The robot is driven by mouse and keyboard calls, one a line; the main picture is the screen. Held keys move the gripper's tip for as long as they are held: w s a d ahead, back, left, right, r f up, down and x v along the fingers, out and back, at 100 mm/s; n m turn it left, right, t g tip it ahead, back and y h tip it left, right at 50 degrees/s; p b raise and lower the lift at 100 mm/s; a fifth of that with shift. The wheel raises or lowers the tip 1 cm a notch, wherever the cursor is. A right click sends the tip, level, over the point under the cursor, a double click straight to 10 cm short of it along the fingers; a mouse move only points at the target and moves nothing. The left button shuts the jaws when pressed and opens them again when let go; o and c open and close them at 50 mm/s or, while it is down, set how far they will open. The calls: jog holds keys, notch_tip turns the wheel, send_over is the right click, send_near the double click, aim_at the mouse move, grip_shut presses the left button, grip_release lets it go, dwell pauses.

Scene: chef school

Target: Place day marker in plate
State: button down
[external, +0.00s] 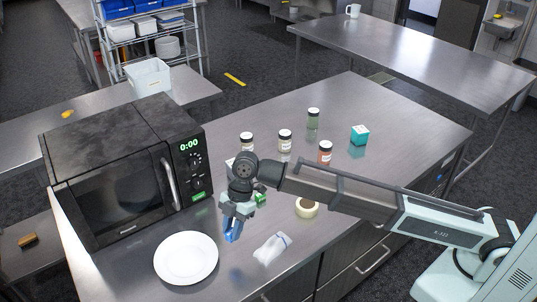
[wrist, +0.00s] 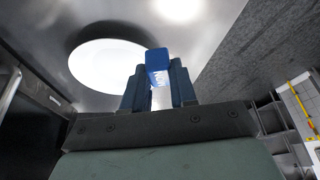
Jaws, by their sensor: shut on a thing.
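A blue marker-like block (wrist: 157,66) with white markings is held between the two dark fingers of my gripper (wrist: 159,88) in the wrist view. It also shows blue at the end of my gripper (external: 233,228) in the external view. A round white plate (external: 186,258) lies flat on the steel counter, to the lower left of my gripper. The plate also shows in the wrist view (wrist: 105,66), beyond and to the left of the held block. The block is apart from the plate, above the counter.
A black microwave (external: 125,170) stands left, behind the plate. A clear bag (external: 272,248) lies right of my gripper, near a tape roll (external: 307,208). Several spice jars (external: 285,141) and a teal box (external: 360,135) stand farther back. The counter's front edge is close to the plate.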

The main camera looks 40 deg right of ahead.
jog(key=w+a, duration=0.2)
jog(key=a, duration=0.6)
jog(key=r, duration=0.2)
send_over(185, 263)
jog(key=d, duration=0.2)
jog(key=shift+n, duration=0.4)
jog(key=shift+w+a+f, duration=0.15)
jog(key=shift+w+f, duration=0.05)
jog(key=shift+f, duration=2.4)
jog(key=shift+w+a+f, duration=0.1)
jog(key=shift+w+f, duration=0.05)
jog(key=shift+f, duration=2.4)
jog(key=shift+f, duration=0.15)
jog(key=c, duration=0.9)
grip_release()
jog(key=v, duration=1.2)
jog(key=shift+w, duration=0.2)
